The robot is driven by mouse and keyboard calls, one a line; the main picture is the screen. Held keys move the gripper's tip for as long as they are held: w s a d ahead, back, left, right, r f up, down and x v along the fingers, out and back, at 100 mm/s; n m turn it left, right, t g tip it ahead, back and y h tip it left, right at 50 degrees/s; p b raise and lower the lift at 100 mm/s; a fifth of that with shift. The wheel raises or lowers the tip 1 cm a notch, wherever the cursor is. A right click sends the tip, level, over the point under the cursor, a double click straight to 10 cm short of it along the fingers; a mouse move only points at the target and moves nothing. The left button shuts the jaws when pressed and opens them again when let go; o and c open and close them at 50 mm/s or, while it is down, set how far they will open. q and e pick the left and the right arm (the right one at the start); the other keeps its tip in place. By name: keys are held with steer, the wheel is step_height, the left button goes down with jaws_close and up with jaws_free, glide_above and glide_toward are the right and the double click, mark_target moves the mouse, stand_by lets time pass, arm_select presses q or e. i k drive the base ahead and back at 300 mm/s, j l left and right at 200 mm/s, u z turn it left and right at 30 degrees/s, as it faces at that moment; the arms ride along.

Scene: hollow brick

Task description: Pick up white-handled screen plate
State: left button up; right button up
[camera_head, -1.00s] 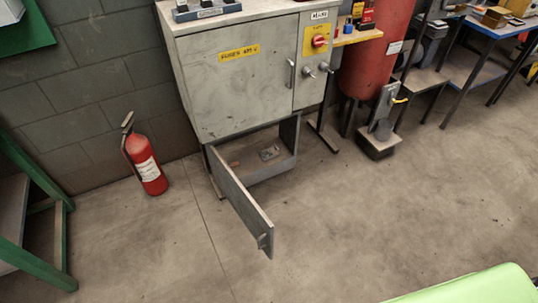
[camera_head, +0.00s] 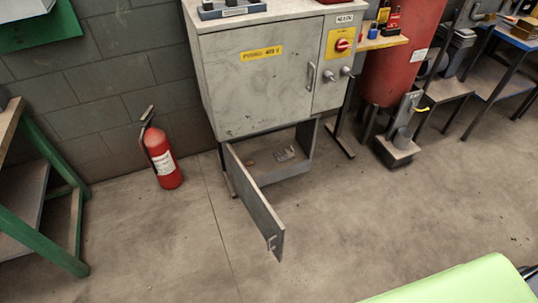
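I cannot make out a white-handled screen plate for certain in the head view. Small items (camera_head: 285,154) lie inside the open lower compartment of a grey metal cabinet (camera_head: 240,95), too small to identify. The compartment's door (camera_head: 257,208) hangs open toward me, with a small handle near its free end. Neither of my grippers is in view.
A red fire extinguisher (camera_head: 163,160) stands by the wall, left of the cabinet. A green-framed bench (camera_head: 50,240) is at the left edge. A light green surface (camera_head: 460,285) fills the lower right. The floor between is clear.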

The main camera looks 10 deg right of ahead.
mark_target(287, 154)
steer(key=i+l+u, duration=0.25)
steer(key=l, duration=0.25)
steer(key=l+u, duration=0.25)
steer(key=l, duration=0.25)
steer(key=i+l+u, duration=0.1)
steer(key=l+u, duration=0.15)
steer(key=l, duration=0.3)
